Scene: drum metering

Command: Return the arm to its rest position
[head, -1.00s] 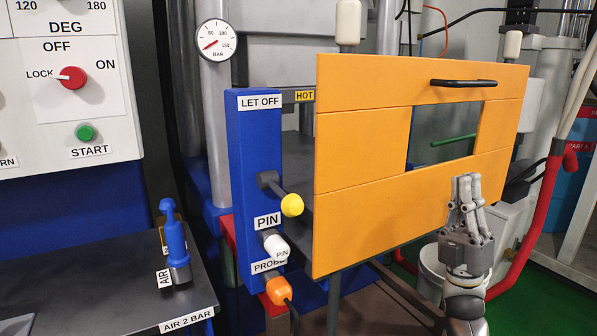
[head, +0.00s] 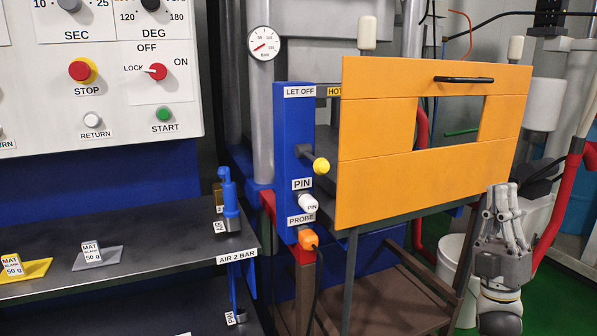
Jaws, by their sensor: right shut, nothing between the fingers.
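My right gripper (head: 503,205) is at the lower right of the head view, pointing up. Its fingers are together and empty. It stands in front of the lower right corner of the orange panel (head: 385,170), and I cannot tell whether there is a gap between them. My left gripper is not in view.
The blue post (head: 293,140) carries a yellow knob (head: 321,166), a white pin (head: 308,203) and an orange probe plug (head: 308,239). A control panel (head: 130,45) is at the left above a dark shelf (head: 150,258). A brown stand (head: 400,285) is below the orange panel.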

